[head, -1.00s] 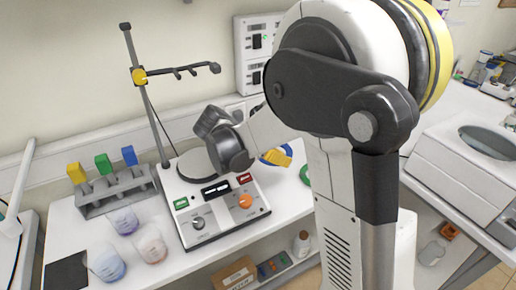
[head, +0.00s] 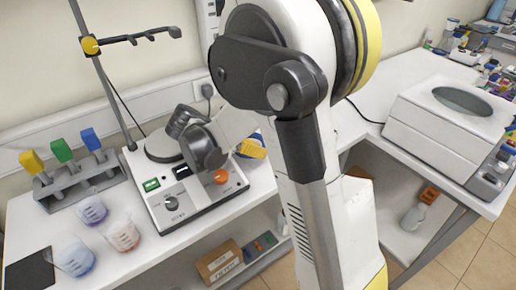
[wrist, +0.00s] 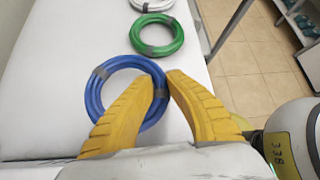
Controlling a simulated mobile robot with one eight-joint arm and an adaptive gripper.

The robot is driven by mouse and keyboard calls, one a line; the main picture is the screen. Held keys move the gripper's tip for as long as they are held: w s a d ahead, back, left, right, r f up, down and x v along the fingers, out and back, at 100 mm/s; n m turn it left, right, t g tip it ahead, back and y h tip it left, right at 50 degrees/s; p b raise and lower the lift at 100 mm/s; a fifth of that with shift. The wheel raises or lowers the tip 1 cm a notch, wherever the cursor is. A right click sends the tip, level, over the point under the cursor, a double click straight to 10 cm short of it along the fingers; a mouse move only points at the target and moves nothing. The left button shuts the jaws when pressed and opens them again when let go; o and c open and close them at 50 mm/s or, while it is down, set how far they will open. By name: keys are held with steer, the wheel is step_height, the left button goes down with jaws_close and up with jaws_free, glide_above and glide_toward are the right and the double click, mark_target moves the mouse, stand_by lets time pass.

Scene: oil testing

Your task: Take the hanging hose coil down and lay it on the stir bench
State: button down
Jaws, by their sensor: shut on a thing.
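A blue hose coil (wrist: 96,92) with grey bands shows in the wrist view, on or just over a white surface. My gripper (wrist: 162,80) has its yellow fingers on the coil's right side, shut on its ring. A green coil (wrist: 157,36) and a partly cut-off white coil (wrist: 152,4) lie beyond it on the white surface. In the head view my gripper (head: 252,148) is behind the stirrer (head: 180,195), with a bit of blue beside it; my arm hides most of that area. I cannot tell whether the blue coil touches the surface.
The white bench (head: 150,262) carries a rack of coloured-top items (head: 78,180), several beakers (head: 122,236) and a black pad (head: 30,270). A stand with a clamp arm (head: 130,38) rises behind the stirrer. A second bench at the right holds a large white device (head: 445,125).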

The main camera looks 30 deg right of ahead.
steer(key=shift+f, duration=0.45)
steer(key=c, duration=0.7)
jaws_free()
steer(key=shift+c, duration=0.2)
steer(key=shift+r, duration=0.15)
steer(key=shift+r+p, duration=2.4)
steer(key=shift+r, duration=1)
